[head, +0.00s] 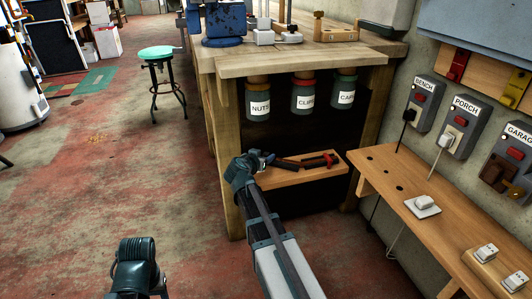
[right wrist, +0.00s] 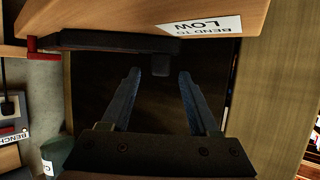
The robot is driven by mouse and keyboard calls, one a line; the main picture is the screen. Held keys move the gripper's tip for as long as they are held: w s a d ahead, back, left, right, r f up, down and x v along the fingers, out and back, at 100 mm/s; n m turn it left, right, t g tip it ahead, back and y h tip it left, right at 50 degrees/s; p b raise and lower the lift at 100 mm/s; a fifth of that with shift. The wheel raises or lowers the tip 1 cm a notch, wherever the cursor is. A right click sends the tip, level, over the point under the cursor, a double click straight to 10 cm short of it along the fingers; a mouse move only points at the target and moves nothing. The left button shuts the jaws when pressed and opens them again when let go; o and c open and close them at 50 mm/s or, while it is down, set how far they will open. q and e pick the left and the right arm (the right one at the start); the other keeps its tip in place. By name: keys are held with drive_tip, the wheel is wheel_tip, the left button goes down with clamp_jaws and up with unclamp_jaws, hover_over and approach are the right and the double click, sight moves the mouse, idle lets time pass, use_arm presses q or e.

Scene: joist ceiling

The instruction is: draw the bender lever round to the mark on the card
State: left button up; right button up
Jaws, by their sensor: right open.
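The bender sits on a low wooden shelf board (head: 300,176) under the workbench. Its dark lever (head: 288,163) points toward my gripper, with red parts (head: 328,160) at the right end. In the right wrist view, which is upside down, the dark lever (right wrist: 110,40) runs along the board, and a small dark block (right wrist: 160,65) hangs at its end. The white card (right wrist: 200,27) reads "BEND TO LOW"; its mark cannot be made out. My right gripper (right wrist: 160,74) is open, with the block just beyond and between its fingertips. My left gripper's fingers are not visible.
Jars (head: 303,97) hang under the bench top (head: 300,62) above my right gripper. A bench leg (head: 226,175) stands close on the left. A side shelf (head: 420,205) with switches runs along the right wall.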

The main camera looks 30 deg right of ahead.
drive_tip(key=p+v, duration=0.3)
drive_tip(key=v, duration=0.7)
drive_tip(key=shift+s+a+r, duration=0.15)
drive_tip(key=shift+r, duration=0.05)
drive_tip(key=s+a+f+n+g+y+p, duration=0.1)
drive_tip(key=s+a+f+n+g+y, duration=0.2)
drive_tip(key=s+a+n, duration=0.35)
drive_tip(key=s+a+f+n+g+y+p, duration=0.25)
drive_tip(key=s+a, duration=0.45)
drive_tip(key=a, duration=0.5)
drive_tip(key=s+a+f+n+g+y+p, duration=0.1)
drive_tip(key=s+a+f+n+g+y, duration=0.3)
drive_tip(key=s+a, duration=0.4)
wheel_tip(320, 180, up, 38)
drive_tip(key=a+n+p, duration=0.1)
drive_tip(key=a+p, duration=0.1)
drive_tip(key=p, duration=3.5)
drive_tip(key=shift+w+t, duration=0.35)
drive_tip(key=shift+f, duration=0.15)
